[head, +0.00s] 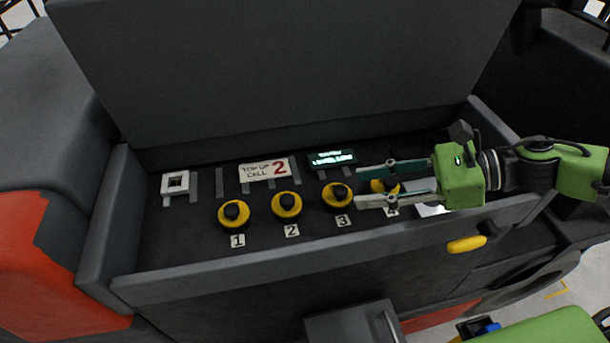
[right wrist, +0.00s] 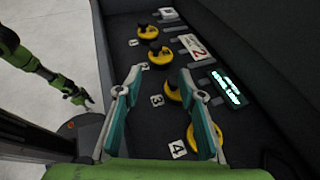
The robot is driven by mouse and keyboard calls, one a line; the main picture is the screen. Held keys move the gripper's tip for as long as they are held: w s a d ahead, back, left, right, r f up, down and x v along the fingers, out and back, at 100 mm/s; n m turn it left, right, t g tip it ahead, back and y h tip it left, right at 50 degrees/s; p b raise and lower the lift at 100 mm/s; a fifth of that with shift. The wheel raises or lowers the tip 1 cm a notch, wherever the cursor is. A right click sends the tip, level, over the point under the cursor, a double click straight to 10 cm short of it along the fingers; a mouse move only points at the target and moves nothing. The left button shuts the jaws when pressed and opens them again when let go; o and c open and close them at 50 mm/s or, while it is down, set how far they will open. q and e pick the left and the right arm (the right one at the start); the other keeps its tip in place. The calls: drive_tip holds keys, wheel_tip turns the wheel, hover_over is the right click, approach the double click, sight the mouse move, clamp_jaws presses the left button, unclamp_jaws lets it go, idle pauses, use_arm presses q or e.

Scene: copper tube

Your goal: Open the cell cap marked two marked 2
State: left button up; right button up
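The cell cap marked 2 (head: 286,205) is a yellow disc with a black knob, seated in the dark panel behind its "2" label (head: 291,230). It also shows in the right wrist view (right wrist: 159,55), beyond the fingertips. My right gripper (head: 359,189) is open and empty, reaching in from the right over the cap marked 4 (head: 379,186), which it partly hides. Its fingertips are near the cap marked 3 (head: 338,194), to the right of cap 2. In the right wrist view a small green and black arm ends in my left gripper (right wrist: 82,97), too small to read.
The cap marked 1 (head: 234,214) is left of cap 2. A "top up cell 2" sign (head: 265,170), a lit display (head: 332,158) and a white square block (head: 175,183) lie behind the caps. A raised lid (head: 290,70) stands behind; a front rim (head: 300,270) borders the panel.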

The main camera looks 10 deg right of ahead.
sight(293, 200)
use_arm(q)
drive_tip(key=s+a, duration=0.2)
drive_tip(key=s, duration=0.4)
use_arm(e)
drive_tip(key=p+x, duration=0.1)
drive_tip(key=x, duration=0.3)
drive_tip(key=p+x, duration=0.2)
drive_tip(key=x, duration=0.2)
drive_tip(key=p+x, duration=0.2)
drive_tip(key=x, duration=0.2)
drive_tip(key=shift+s+a+r, duration=0.15)
drive_tip(key=shift+s+a, duration=0.1)
drive_tip(key=shift+a, duration=0.35)
drive_tip(key=shift+w+a+f, duration=0.15)
drive_tip(key=shift+a+f, duration=0.2)
drive_tip(key=shift+a, duration=0.05)
use_arm(q)
drive_tip(key=r, duration=0.1)
drive_tip(key=w+r, duration=0.1)
drive_tip(key=r, duration=0.1)
drive_tip(key=w+d+r, duration=0.1)
drive_tip(key=r, duration=0.1)
drive_tip(key=shift+w, duration=0.1)
use_arm(e)
clamp_jaws()
